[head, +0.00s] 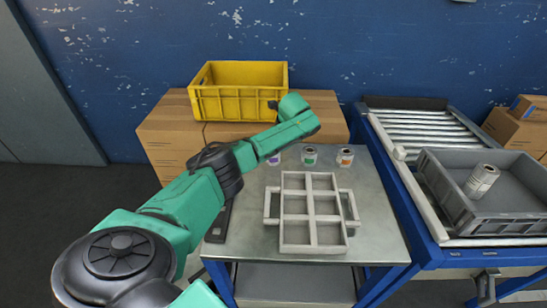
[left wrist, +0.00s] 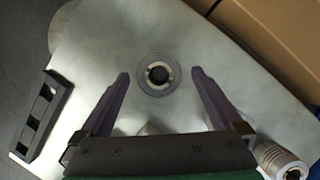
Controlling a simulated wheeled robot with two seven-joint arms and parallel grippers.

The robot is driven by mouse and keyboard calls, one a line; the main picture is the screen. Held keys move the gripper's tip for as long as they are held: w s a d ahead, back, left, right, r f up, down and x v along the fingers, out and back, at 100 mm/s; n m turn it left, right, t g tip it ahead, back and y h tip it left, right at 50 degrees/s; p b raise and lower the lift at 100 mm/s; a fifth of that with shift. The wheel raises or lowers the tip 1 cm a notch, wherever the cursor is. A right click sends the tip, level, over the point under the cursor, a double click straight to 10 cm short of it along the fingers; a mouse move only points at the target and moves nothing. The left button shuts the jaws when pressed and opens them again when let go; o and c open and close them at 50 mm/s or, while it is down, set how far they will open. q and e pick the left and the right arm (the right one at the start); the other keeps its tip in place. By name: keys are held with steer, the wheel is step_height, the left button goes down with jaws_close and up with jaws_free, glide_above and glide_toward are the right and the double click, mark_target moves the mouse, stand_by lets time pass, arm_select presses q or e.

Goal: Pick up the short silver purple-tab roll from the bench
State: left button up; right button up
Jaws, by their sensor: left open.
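The short silver purple-tab roll (head: 274,159) stands upright on the metal bench (head: 376,215), partly hidden by my left arm in the head view. In the left wrist view a round silver roll (left wrist: 158,75) is seen end-on from above, its tab colour not visible. My left gripper (left wrist: 160,75) is open above it, one finger to each side, with gaps between fingers and roll. The fingers are hidden in the head view. My right gripper is in neither view.
Green-tab (head: 309,155) and orange-tab (head: 345,157) rolls stand to the right. A grey divided tray (head: 283,207) lies in front. A yellow crate (head: 240,105) sits on cardboard boxes behind. A grey bin (head: 460,205) holding a larger roll (head: 481,180) stands at right.

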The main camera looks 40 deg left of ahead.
arm_select(q)
steer(key=x, duration=0.2)
steer(key=shift+a+f+b, duration=0.15)
steer(key=shift+f+b, duration=0.15)
steer(key=shift+f, duration=0.1)
steer(key=shift+r, duration=0.1)
steer(key=c, duration=1.5)
